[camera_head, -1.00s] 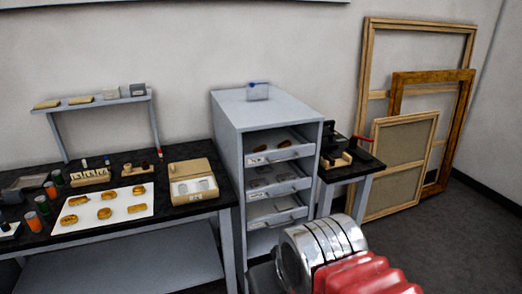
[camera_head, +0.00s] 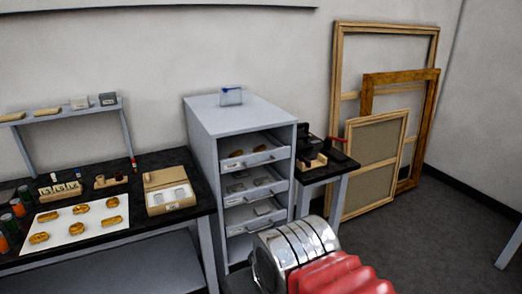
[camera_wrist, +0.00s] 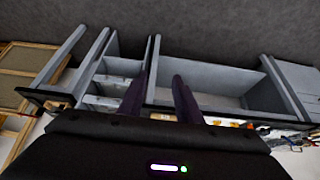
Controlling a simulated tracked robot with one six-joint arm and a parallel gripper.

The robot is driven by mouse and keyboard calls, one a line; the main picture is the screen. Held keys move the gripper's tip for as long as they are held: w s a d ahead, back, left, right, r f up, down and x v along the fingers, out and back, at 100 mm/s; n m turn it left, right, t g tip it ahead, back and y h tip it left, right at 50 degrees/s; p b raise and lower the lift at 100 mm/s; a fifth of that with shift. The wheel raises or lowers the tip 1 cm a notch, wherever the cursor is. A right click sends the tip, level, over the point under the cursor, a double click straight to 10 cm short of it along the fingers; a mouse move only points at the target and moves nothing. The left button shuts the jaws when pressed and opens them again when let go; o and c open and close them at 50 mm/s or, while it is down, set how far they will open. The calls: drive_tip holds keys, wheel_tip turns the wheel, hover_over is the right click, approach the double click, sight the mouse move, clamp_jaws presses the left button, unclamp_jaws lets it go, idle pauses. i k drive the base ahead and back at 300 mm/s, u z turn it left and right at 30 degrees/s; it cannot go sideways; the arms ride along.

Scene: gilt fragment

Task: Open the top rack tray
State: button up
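The grey rack (camera_head: 205,150) stands in the middle of the head view with its front open to the right. Its top tray (camera_head: 257,158) has a grey front with a handle and a white label, and holds small brown pieces. Two more trays sit below it. All three appear to sit within the rack. In the wrist view, which looks upside down, the rack (camera_wrist: 152,60) is beyond my gripper (camera_wrist: 162,85). The two dark fingers are spread apart with nothing between them. The gripper is not visible in the head view.
A black-topped bench (camera_head: 130,222) with gilt fragments on a white sheet (camera_head: 70,235) and an open box (camera_head: 170,205) is left of the rack. A small side table (camera_head: 325,172) and leaning frames (camera_head: 375,170) are on the right. Floor at right is clear.

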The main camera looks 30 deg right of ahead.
sight(276, 151)
drive_tip(key=k, duration=0.65)
drive_tip(key=u, duration=0.35)
drive_tip(key=i, duration=0.5)
drive_tip(key=u, duration=0.65)
drive_tip(key=i, duration=1)
drive_tip(key=z, duration=0.1)
